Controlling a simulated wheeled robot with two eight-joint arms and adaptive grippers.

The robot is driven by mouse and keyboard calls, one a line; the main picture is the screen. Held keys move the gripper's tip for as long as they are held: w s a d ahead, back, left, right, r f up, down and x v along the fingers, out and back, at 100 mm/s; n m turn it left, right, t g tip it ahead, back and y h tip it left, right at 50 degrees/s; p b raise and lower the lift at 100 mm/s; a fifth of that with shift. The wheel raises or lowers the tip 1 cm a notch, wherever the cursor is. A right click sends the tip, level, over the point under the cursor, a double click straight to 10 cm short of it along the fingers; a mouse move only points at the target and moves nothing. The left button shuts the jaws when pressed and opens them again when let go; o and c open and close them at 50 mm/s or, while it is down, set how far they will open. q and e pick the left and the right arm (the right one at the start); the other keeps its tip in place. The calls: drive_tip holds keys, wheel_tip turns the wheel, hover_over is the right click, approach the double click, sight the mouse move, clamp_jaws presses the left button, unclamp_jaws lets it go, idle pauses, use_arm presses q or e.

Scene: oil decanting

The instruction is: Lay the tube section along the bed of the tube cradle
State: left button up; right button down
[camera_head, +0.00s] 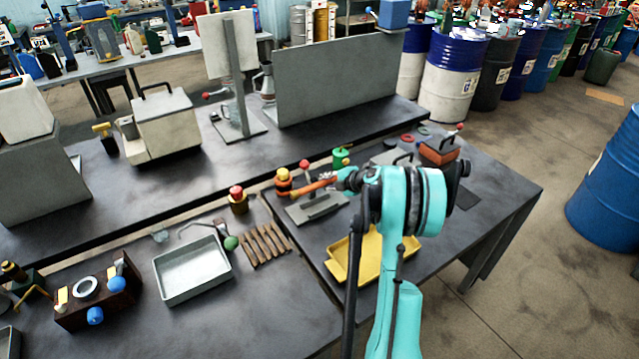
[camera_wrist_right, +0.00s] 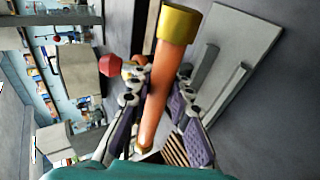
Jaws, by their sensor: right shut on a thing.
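The tube section (camera_head: 318,186) is an orange tube. In the right wrist view the tube (camera_wrist_right: 159,80) has a wide brass-yellow end. My right gripper (camera_head: 338,180) is shut around the tube; its fingers (camera_wrist_right: 158,95) lie on both sides of it. The tube cradle (camera_head: 318,208) is a flat grey plate with a raised bed on the dark table. It also shows in the right wrist view, where two parallel rails (camera_wrist_right: 232,85) stand on its plate. The tube is held near the cradle's far edge, apart from the rails. My left gripper is not in view.
A yellow tray (camera_head: 345,258) lies in front of the cradle. A slatted wooden rack (camera_head: 266,245) and a grey tray (camera_head: 192,270) are to the left. A red-knobbed post (camera_head: 304,166) stands close behind the tube.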

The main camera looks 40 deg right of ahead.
sight(321, 198)
drive_tip(key=shift+f+b, duration=0.3)
drive_tip(key=shift+f, duration=0.15)
drive_tip(key=shift+f+b, duration=1.8)
drive_tip(key=shift+f, duration=1.35)
drive_tip(key=shift+a+f, duration=0.1)
drive_tip(key=shift+s, duration=0.1)
drive_tip(key=c, duration=1.3)
unclamp_jaws()
drive_tip(key=shift+f, duration=0.15)
